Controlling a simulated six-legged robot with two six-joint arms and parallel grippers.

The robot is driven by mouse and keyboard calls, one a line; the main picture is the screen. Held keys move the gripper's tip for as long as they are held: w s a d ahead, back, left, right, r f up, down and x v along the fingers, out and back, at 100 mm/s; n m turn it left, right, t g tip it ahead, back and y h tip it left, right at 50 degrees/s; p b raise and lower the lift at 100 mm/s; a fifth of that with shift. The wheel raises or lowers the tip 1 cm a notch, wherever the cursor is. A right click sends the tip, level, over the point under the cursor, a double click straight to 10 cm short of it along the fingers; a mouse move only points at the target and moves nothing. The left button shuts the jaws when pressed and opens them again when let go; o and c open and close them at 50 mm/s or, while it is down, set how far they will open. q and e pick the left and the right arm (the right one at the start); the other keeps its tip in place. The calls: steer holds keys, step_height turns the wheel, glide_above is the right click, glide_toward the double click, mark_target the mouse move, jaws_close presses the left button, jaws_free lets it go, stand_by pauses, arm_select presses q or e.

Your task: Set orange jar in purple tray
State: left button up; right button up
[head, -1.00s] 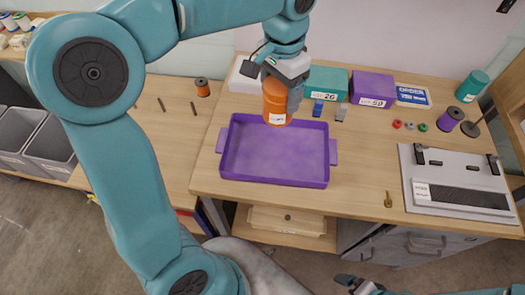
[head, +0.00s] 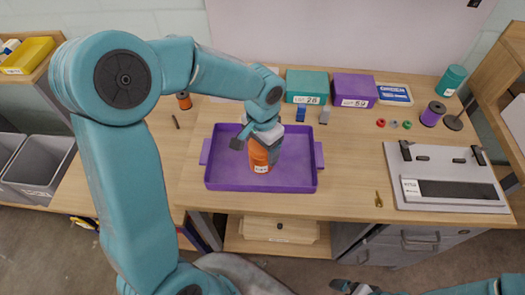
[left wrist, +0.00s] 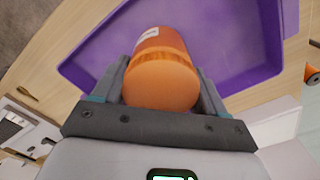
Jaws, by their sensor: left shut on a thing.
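The orange jar (head: 259,160) has a white label and is upright or nearly so in the head view. My left gripper (head: 263,138) is shut on its upper part. The jar is over the floor of the purple tray (head: 212,170), inside its walls in the picture; I cannot tell whether it touches the floor. In the left wrist view the jar (left wrist: 162,75) sits between the two fingers of the left gripper (left wrist: 163,90), with the purple tray (left wrist: 235,45) beyond. My right gripper (head: 352,287) shows only partly at the bottom edge; its jaws are unclear.
Behind the tray stand a teal box (head: 305,86) and a purple box (head: 354,89), with small blue (head: 301,113) and grey (head: 324,116) pieces in front. A grey panel device (head: 445,178) lies at the right. The wooden table right of the tray is mostly clear.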

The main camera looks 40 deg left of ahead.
arm_select(q)
step_height(320, 180, down, 2)
steer(key=shift+w+f, duration=0.1)
steer(key=shift+f, duration=0.1)
steer(key=o, duration=1.3)
step_height(320, 180, up, 12)
steer(key=shift+r+p, duration=0.25)
steer(key=shift+p, duration=0.15)
